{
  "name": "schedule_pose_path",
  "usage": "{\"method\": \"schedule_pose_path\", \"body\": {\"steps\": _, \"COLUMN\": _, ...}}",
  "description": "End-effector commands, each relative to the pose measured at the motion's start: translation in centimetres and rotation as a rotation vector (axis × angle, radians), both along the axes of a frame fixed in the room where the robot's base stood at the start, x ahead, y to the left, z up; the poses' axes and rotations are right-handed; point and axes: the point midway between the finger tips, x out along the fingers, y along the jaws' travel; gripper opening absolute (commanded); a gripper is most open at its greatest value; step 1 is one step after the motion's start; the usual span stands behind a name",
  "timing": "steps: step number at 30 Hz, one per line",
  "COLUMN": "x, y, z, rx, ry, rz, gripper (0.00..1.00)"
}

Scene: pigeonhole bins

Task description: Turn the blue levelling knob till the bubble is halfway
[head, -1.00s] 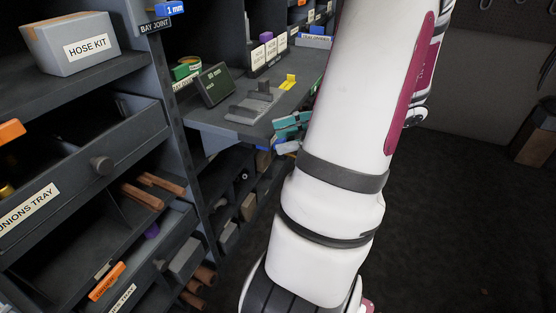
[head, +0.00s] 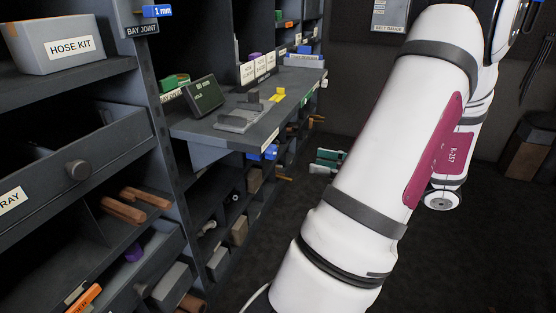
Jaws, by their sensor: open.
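A small blue part (head: 268,152), which looks like the levelling knob, hangs at the front edge of the grey shelf (head: 205,134). My gripper (head: 326,161) shows its teal fingers to the right of the knob, apart from it. It is open with nothing visible between the fingers. My arm hides the rest of the gripper. A grey fixture (head: 240,120) and a small yellow piece (head: 277,95) sit on the shelf top. I cannot make out a bubble or its vial.
A dark display box (head: 203,95) and a green roll (head: 174,81) stand at the shelf's left. Drawers with a round knob (head: 79,169) and brown bars (head: 124,211) are at lower left. The floor right of the bins is clear.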

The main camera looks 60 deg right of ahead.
Motion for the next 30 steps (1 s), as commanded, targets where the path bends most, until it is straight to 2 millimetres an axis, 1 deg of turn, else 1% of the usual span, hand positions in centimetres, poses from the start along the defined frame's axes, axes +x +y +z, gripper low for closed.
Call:
{"method": "schedule_pose_path", "body": {"steps": 1, "x": 1.0, "y": 0.2, "z": -0.2, "rx": -0.002, "ry": -0.001, "rz": 0.005, "gripper": 0.49}}
{"method": "schedule_pose_path", "body": {"steps": 9, "x": 6.3, "y": 0.6, "z": -0.2, "rx": -0.002, "ry": 0.001, "rz": 0.004, "gripper": 0.49}}
{"method": "schedule_pose_path", "body": {"steps": 15, "x": 9.4, "y": 0.8, "z": -0.2, "rx": -0.002, "ry": 0.0, "rz": 0.004, "gripper": 0.49}}
{"method": "schedule_pose_path", "body": {"steps": 21, "x": 10.8, "y": 0.9, "z": -0.1, "rx": -0.001, "ry": 0.0, "rz": 0.003, "gripper": 0.49}}
{"method": "schedule_pose_path", "body": {"steps": 30, "x": 11.0, "y": 0.9, "z": 0.0, "rx": 0.0, "ry": 0.001, "rz": 0.002, "gripper": 0.49}}
